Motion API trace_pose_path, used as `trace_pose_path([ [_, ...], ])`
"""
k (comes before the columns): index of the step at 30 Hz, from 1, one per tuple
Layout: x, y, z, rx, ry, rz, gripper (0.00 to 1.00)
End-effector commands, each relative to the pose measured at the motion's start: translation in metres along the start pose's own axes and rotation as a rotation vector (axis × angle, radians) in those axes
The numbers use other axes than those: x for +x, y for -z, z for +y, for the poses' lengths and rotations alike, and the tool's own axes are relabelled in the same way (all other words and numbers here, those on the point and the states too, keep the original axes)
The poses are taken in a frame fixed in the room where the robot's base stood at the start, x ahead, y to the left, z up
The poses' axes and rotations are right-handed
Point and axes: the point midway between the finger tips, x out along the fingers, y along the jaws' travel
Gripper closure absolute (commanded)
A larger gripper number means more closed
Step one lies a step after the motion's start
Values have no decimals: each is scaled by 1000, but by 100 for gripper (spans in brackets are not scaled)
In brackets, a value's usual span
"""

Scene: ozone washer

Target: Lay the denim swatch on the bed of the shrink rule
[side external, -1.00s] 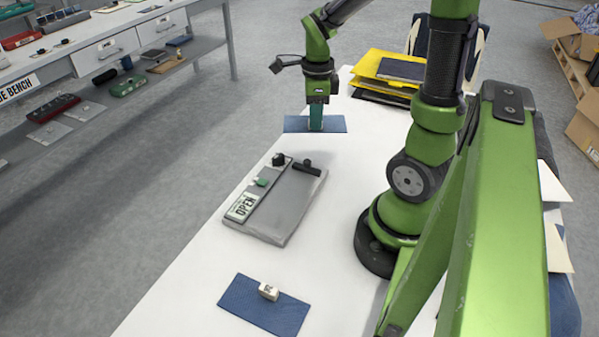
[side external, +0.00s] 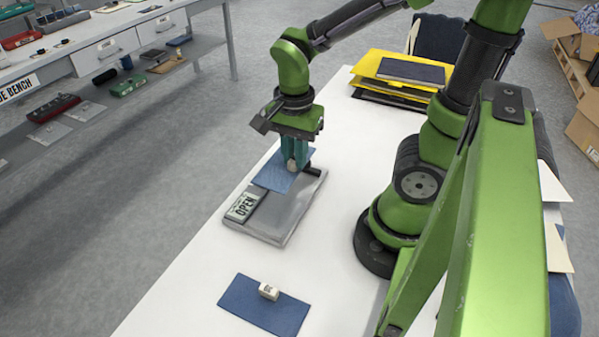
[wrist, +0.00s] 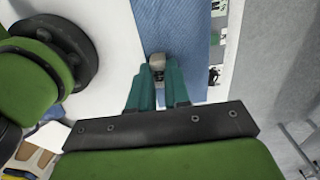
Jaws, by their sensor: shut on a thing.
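My gripper (side external: 293,165) is shut on the pale tab of a blue denim swatch (side external: 268,178), which hangs flat below the fingers. In the side view the swatch overlaps the far end of the grey shrink rule (side external: 288,222); whether it touches the bed is unclear. The rule's near part is bare, with an "OPEN" label (side external: 243,207) along its left side. Its far fittings are mostly hidden by the swatch and gripper. In the wrist view, the pale tab (wrist: 157,66) sits between the teal fingers, with the swatch (wrist: 175,30) beyond.
A second blue swatch (side external: 247,302) with a pale tab (side external: 268,291) lies on the white table near the front. Yellow and black folders (side external: 385,82) are stacked at the far end. The table between the rule and the second swatch is clear.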

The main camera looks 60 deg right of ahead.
Motion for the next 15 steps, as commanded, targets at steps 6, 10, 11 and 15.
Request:
trace_pose_path([
  [6, 6, 1, 0, 1, -1, 1, 100],
  [10, 16, 1, 0, 1, -3, 0, 100],
  [11, 18, 1, 0, 1, -3, 0, 100],
  [15, 29, 1, 0, 1, -3, 1, 100],
])
